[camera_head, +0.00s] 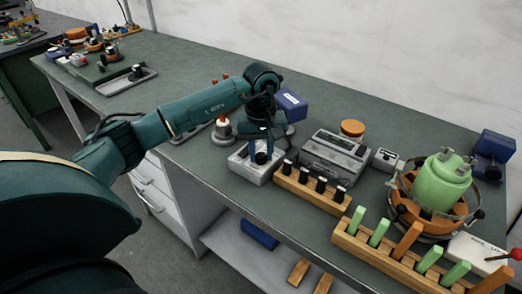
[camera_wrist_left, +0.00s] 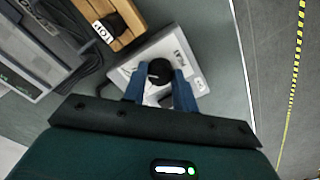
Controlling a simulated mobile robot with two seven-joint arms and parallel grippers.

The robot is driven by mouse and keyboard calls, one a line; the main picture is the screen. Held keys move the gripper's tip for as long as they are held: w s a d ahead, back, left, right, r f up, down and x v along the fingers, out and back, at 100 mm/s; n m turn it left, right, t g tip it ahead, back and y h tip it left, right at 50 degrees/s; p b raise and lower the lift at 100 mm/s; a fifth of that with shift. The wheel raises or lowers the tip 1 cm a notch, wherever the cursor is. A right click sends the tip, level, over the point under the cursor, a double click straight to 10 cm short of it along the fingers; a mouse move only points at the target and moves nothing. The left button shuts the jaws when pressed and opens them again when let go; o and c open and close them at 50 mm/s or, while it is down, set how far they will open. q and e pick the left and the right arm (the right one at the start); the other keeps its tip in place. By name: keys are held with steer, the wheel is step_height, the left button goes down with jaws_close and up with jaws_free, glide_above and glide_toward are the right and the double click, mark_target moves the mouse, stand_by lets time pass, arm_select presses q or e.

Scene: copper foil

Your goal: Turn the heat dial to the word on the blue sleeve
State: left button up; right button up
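The heat dial (camera_wrist_left: 159,72) is a round black knob with a white pointer mark, on top of a white box. That box (camera_head: 243,166) is on the bench in the head view. My left gripper (camera_wrist_left: 160,80) points down at the dial, with one blue finger on each side against its rim. The same gripper (camera_head: 262,152) hides most of the dial in the head view. Small printed labels stand around the dial, too small to read surely. A blue box-like item (camera_head: 291,104) with a white label lies behind the gripper; its word is unreadable. My right gripper is out of view.
Close right of the white box are a wooden rack (camera_head: 311,190) with black-topped pieces and a grey machine (camera_head: 335,157). A green pot (camera_head: 441,182) stands further right, behind a rack of green and orange sticks (camera_head: 390,258). The bench's front edge is close.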

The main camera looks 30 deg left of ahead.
arm_select(q)
steer(key=c, duration=0.4)
steer(key=shift+n, duration=0.3)
steer(key=n+b, duration=0.1)
steer(key=n, duration=0.1)
steer(key=shift+n, duration=0.4)
steer(key=n, duration=0.4)
steer(key=shift+n+b, duration=0.3)
steer(key=shift+b, duration=0.1)
steer(key=n, duration=0.5)
steer(key=shift+n, duration=2.4)
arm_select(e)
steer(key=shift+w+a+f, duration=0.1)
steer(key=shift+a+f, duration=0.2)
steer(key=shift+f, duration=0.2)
